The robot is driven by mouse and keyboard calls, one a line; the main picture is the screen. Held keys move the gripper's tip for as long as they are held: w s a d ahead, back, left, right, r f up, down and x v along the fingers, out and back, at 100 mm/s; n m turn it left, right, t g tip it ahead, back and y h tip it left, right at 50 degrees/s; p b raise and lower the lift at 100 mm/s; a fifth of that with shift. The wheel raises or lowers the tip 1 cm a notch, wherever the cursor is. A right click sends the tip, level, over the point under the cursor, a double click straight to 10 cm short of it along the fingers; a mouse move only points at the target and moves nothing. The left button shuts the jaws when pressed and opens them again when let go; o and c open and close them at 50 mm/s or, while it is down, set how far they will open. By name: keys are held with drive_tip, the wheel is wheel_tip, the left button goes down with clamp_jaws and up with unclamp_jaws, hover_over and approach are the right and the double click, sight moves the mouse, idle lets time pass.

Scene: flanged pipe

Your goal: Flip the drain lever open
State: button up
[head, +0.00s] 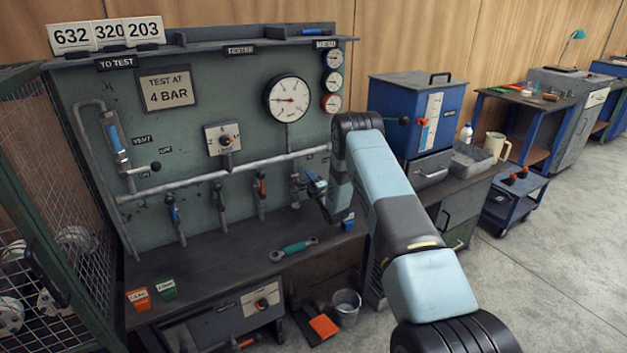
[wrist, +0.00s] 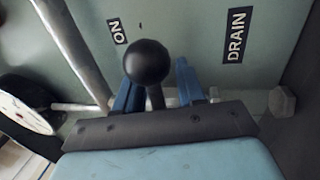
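The drain lever shows in the wrist view as a round black knob (wrist: 147,62) on a short dark stem, near a DRAIN label (wrist: 236,35) on the green panel. My gripper (wrist: 158,88) has one blue finger on each side of the stem. The fingers are apart, with a visible gap on the right; contact with the knob is not clear. In the head view my gripper (head: 316,184) is at the panel's right end, by the pipe. My arm hides the drain lever and its label there.
A horizontal pipe (head: 230,172) with several hanging valves crosses the test panel (head: 205,115). A green-handled wrench (head: 293,248) lies on the bench top below. A blue cabinet (head: 418,115) stands right of the panel, and a wire cage (head: 45,200) stands left.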

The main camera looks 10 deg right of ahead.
drive_tip(key=shift+c, duration=0.3)
drive_tip(key=shift+s, duration=0.1)
clamp_jaws()
drive_tip(key=shift+f, duration=0.1)
